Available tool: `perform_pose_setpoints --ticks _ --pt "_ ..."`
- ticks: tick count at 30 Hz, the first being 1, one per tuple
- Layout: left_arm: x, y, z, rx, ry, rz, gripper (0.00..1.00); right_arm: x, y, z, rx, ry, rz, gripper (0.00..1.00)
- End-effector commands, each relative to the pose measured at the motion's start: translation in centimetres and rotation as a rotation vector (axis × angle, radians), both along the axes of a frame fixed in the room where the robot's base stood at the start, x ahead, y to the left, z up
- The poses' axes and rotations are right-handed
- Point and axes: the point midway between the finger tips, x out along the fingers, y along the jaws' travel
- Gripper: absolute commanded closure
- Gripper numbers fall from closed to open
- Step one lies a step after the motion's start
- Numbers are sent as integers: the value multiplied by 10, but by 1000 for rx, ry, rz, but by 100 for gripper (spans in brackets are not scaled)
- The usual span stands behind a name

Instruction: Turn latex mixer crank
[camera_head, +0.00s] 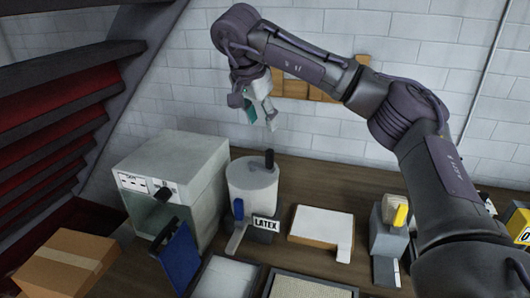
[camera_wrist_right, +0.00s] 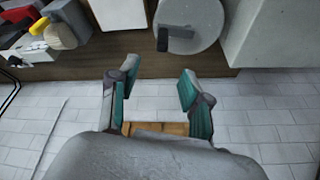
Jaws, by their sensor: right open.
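The latex mixer is a pale grey cylinder (camera_head: 252,198) with a LATEX label (camera_head: 265,224) on its front, standing on the wooden bench. Its crank has a dark upright handle (camera_head: 268,160) on the lid. In the right wrist view the mixer's round top (camera_wrist_right: 192,22) and the dark handle (camera_wrist_right: 162,40) show near the top edge. My right gripper (camera_head: 262,115) is open and empty, above the mixer and apart from it. Its two teal-padded fingers (camera_wrist_right: 155,82) show spread in the right wrist view. My left gripper is in neither view.
A grey box machine (camera_head: 165,165) with a blue panel (camera_head: 176,258) stands left of the mixer. A white-topped block (camera_head: 320,226) and a grey device with a yellow part (camera_head: 387,240) stand right. A cardboard box (camera_head: 68,262) is at lower left. White brick wall stands behind.

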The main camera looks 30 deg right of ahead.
Motion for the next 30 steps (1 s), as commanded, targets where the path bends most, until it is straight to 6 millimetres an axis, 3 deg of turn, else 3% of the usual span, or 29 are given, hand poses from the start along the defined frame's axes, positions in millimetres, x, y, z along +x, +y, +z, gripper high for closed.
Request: perform_pose_setpoints --ticks 3,8,15,24,30 --pt "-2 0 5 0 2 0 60 1 -2 2 -31 33 111 52" --pt "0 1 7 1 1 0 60 3 -6 -7 -41 47 145 52" --pt "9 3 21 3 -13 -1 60 10 -22 -47 -40 49 141 52" --pt "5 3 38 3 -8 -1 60 21 -41 -102 -39 48 142 52" --pt "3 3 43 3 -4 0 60 26 -48 -122 -38 45 140 52"
